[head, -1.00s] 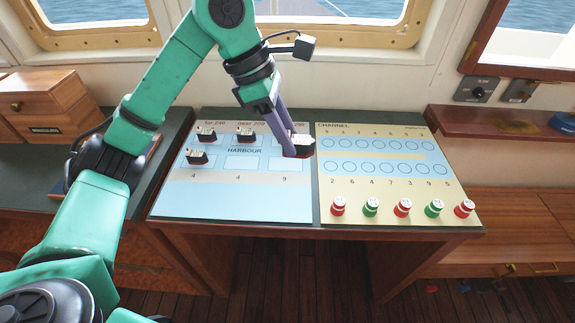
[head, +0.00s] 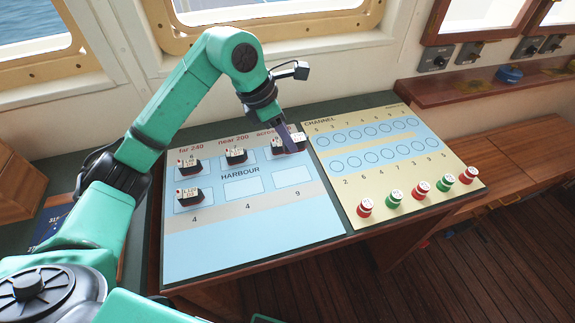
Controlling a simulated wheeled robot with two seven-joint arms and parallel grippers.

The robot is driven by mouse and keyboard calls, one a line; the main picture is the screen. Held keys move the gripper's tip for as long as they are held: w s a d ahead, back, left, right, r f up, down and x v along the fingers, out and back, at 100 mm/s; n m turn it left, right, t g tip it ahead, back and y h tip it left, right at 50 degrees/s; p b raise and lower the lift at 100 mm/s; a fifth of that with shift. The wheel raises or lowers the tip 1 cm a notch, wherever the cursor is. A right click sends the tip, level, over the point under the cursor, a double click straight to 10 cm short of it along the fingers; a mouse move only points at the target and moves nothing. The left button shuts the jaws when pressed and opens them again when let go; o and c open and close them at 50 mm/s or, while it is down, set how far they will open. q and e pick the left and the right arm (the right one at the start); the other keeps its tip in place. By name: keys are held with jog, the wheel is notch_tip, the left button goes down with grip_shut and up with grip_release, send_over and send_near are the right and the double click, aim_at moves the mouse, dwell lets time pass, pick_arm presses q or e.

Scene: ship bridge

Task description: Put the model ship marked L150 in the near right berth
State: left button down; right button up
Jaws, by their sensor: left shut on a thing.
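The harbour board (head: 220,255) has two rows of outlined berths. My left gripper (head: 287,141) is shut on a dark-hulled model ship (head: 291,147) at the far right berth; I cannot tell whether its hull touches the board. The ship's marking is partly hidden and too small to read. Three similar ships stand in other berths: far left (head: 189,167), far middle (head: 235,157) and near left (head: 188,197). Their labels are too small to read surely. The near right berth (head: 292,177) is an empty pale rectangle. My right gripper is out of view.
The near middle berth (head: 243,187) is empty. To the right lies the yellow channel board (head: 395,180) with circles and several red and green buoys (head: 421,190) along its near edge. The blue front of the harbour board is clear. Windows stand behind the table.

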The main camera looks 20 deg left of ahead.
pick_arm(q)
jog(key=f, duration=0.2)
jog(key=a+f+p, duration=0.1)
jog(key=f, duration=0.5)
jog(key=shift+s+a+f, duration=0.1)
jog(key=shift+s+a, duration=0.05)
jog(key=f, duration=0.1)
jog(key=f+p, duration=0.1)
jog(key=shift+d+f, duration=0.2)
jog(key=shift+f, duration=0.2)
jog(key=shift+a+f+b, duration=0.1)
jog(key=shift+f+b, duration=0.15)
jog(key=shift+b, duration=0.1)
jog(key=c, duration=0.5)
grip_release()
jog(key=shift+r, duration=0.15)
jog(key=shift+c, duration=0.2)
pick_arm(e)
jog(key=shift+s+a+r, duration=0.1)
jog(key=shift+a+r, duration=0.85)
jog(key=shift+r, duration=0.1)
